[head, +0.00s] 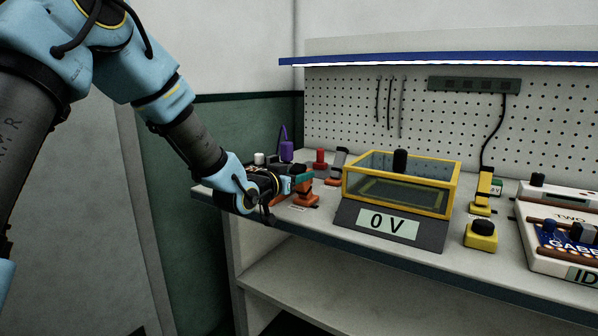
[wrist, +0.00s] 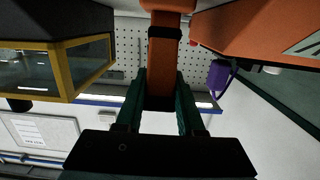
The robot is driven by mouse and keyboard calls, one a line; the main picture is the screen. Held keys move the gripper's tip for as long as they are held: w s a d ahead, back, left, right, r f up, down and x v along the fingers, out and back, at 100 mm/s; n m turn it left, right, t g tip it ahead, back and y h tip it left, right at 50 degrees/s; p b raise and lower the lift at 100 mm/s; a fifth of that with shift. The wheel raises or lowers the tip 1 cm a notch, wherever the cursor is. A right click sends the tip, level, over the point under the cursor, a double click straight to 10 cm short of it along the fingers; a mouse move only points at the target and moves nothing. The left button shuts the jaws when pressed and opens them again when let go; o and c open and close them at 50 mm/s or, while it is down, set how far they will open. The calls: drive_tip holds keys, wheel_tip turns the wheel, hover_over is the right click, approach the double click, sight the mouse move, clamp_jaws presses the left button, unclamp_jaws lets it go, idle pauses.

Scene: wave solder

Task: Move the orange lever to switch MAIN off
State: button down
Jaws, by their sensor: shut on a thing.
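The orange lever (wrist: 162,60) stands between the two teal fingers of my gripper (wrist: 161,88) in the wrist view, and the fingers are shut on it. In the head view my gripper (head: 298,182) is at the left end of the bench, at an orange switch base (head: 306,200). My arm and fingers hide most of the lever there. The small label in front of the base is too small to read. A large orange block with a pale label (wrist: 262,28) fills the upper right of the wrist view.
Right of my gripper stands a yellow-framed clear box (head: 400,180) with a "0 V" display (head: 388,224). Behind are another orange switch (head: 336,168), a red-topped part (head: 320,160) and a purple part (head: 287,151). The bench's front edge runs below my gripper.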

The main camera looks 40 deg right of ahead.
drive_tip(key=d+y+p, duration=0.1)
drive_tip(key=p, duration=0.1)
drive_tip(key=r+y+p, duration=0.1)
drive_tip(key=p, duration=0.1)
drive_tip(key=shift+w+d+r+g, duration=0.15)
drive_tip(key=shift+d+r+g, duration=0.15)
drive_tip(key=shift+d, duration=0.05)
drive_tip(key=d+y+p, duration=0.1)
drive_tip(key=y+p, duration=0.1)
drive_tip(key=p, duration=0.1)
drive_tip(key=d+g+y+p, duration=0.1)
drive_tip(key=p, duration=0.2)
drive_tip(key=shift+w+d+y+p, duration=0.25)
drive_tip(key=shift+w+y+p, duration=0.1)
drive_tip(key=shift+y+p, duration=0.05)
drive_tip(key=y+p, duration=0.1)
drive_tip(key=d+y+p, duration=0.1)
drive_tip(key=p, duration=0.1)
drive_tip(key=shift+w+d+f+g, duration=0.2)
drive_tip(key=shift+d+f+g, duration=0.1)
drive_tip(key=shift+f, duration=0.05)
drive_tip(key=shift+w+d+f+g+y+p, duration=0.15)
drive_tip(key=shift+d+f+y+p, duration=0.25)
drive_tip(key=shift+y+p, duration=0.4)
drive_tip(key=shift+w+d+f+g+y+p, duration=0.15)
drive_tip(key=shift+d+f+y+p, duration=0.15)
drive_tip(key=shift+y+p, duration=0.5)
drive_tip(key=shift+s, duration=0.1)
